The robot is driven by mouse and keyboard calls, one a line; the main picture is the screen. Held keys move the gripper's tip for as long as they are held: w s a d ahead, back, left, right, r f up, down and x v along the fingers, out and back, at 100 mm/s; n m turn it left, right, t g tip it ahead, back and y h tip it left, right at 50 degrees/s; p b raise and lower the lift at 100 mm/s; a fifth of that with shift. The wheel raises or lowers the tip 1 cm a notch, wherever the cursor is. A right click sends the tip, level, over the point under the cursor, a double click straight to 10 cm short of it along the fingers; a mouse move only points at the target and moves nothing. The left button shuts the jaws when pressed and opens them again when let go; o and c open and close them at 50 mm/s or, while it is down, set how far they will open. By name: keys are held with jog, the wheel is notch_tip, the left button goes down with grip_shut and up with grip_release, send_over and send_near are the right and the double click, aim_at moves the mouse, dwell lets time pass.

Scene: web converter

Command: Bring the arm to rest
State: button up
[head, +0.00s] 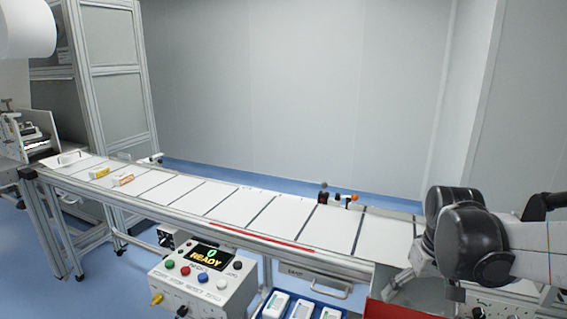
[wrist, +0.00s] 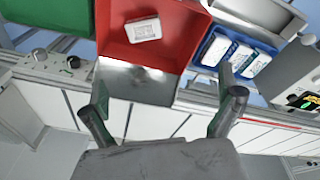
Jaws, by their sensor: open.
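My arm (head: 470,240) reaches in from the right edge of the head view, over the right end of the conveyor. My gripper shows in the wrist view (wrist: 163,92) with its two fingers spread wide apart and nothing between them. In the head view the gripper is mostly hidden by the arm's dark joints. In the wrist view a red bin (wrist: 175,55) lies beyond the fingers, with a white labelled box (wrist: 143,29) inside. The gripper is apart from that box.
The conveyor (head: 235,205) carries white panels, a yellow item (head: 99,173) and an orange one (head: 123,180). A control box (head: 200,285) shows READY. A blue tray (wrist: 211,51) holds white packs. A green bin (wrist: 50,35) is beside the red bin.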

jog(key=s+a+r+t, duration=0.4)
jog(key=s+a+t, duration=0.1)
jog(key=s+a, duration=0.4)
jog(key=s, duration=0.2)
jog(key=shift+s+a+r+m, duration=0.3)
jog(key=shift+s, duration=0.05)
dwell(2.5)
